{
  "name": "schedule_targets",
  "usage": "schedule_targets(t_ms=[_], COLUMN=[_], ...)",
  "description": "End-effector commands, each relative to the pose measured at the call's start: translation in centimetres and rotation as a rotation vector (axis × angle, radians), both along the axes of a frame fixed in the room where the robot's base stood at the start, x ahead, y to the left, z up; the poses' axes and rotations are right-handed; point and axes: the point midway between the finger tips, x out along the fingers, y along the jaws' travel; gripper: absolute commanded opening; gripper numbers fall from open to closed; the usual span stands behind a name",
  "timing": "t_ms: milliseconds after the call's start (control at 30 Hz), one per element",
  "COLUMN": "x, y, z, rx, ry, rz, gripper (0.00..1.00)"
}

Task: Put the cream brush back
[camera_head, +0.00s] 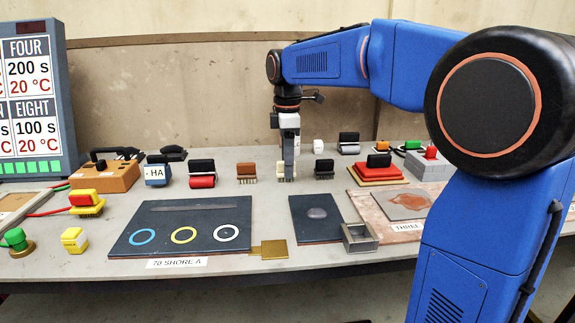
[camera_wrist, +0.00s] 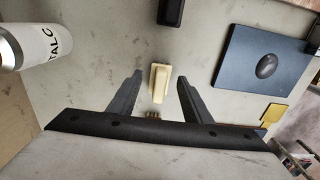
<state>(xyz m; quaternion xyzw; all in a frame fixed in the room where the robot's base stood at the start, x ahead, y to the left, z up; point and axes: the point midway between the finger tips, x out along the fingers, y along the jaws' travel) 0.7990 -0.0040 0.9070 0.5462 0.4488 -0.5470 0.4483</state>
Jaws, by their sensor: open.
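In the head view my gripper (camera_head: 287,174) points straight down at the row of brushes on the grey table (camera_head: 225,158). There it largely hides the cream brush, so its height above the table is hard to judge.
A brown brush (camera_head: 246,172) stands to the left of my gripper and a black brush (camera_head: 324,168) to the right. A white TALC bottle (camera_wrist: 25,45) is near in the wrist view. A dark plate with a grey blob (camera_head: 317,222) lies in front.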

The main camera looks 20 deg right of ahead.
Motion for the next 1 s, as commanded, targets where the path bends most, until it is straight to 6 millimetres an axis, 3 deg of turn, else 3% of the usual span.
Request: schedule_targets(t_ms=[400, 600, 1000], x=[0.1, 0.1, 0.0], y=[0.0, 0.0, 0.0], z=[7.5, 10.3, 11.6], rx=[0.0, 0.0, 0.0], ry=[-0.004, -0.003, -0.001], rz=[0.0, 0.0, 0.0], gripper=[0.45, 0.45, 0.45])
